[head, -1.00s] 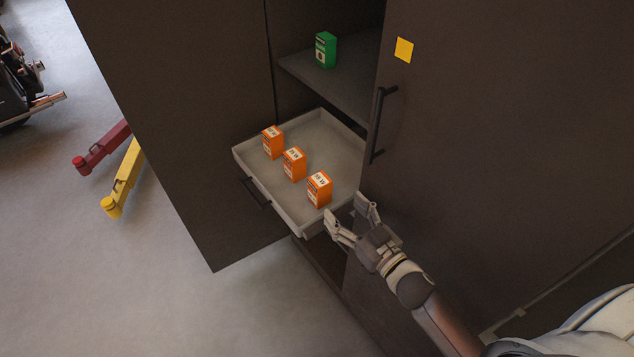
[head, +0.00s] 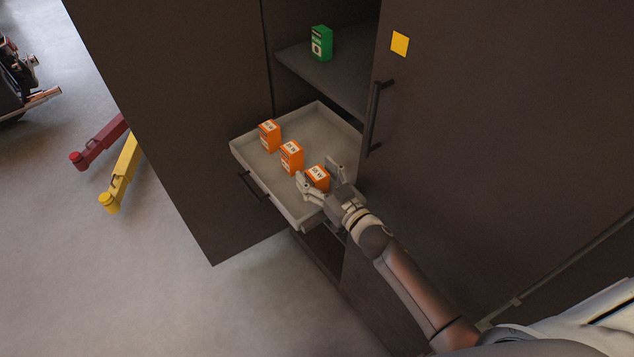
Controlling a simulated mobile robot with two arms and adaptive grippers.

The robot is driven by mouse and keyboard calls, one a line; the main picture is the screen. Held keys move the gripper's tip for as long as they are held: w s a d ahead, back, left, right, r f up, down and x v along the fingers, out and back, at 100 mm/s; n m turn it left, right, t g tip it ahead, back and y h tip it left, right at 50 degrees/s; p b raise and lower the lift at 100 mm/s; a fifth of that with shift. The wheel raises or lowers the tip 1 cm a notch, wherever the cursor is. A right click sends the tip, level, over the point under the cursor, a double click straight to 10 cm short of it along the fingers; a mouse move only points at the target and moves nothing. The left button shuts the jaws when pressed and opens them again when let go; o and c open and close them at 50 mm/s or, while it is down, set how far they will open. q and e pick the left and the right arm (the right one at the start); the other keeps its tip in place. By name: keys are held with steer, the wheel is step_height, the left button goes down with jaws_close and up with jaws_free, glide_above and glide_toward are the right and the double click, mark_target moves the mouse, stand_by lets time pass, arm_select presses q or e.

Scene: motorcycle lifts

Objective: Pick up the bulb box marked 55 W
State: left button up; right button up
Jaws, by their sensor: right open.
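Three orange bulb boxes stand upright in a row in the pulled-out grey drawer (head: 247,160): a far box (head: 269,136), a middle box (head: 291,158) and a near box (head: 318,176). Each has a white label on top, too small to read surely, so I cannot tell which is marked 55 W. My right gripper (head: 320,177) is open at the near box, with one finger on its left and one on its right. The fingers and palm hide the box's lower part; I cannot tell whether they touch it. My left gripper is not in view.
A green box (head: 321,43) stands on the shelf (head: 325,77) above the drawer. The cabinet door (head: 500,130) with a black handle (head: 375,119) is close on the right. Red (head: 99,144) and yellow (head: 122,174) lift arms are at floor level on the left.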

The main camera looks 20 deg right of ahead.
steer(key=shift+w, duration=0.1)
steer(key=c, duration=1.1)
steer(key=shift+r, duration=0.15)
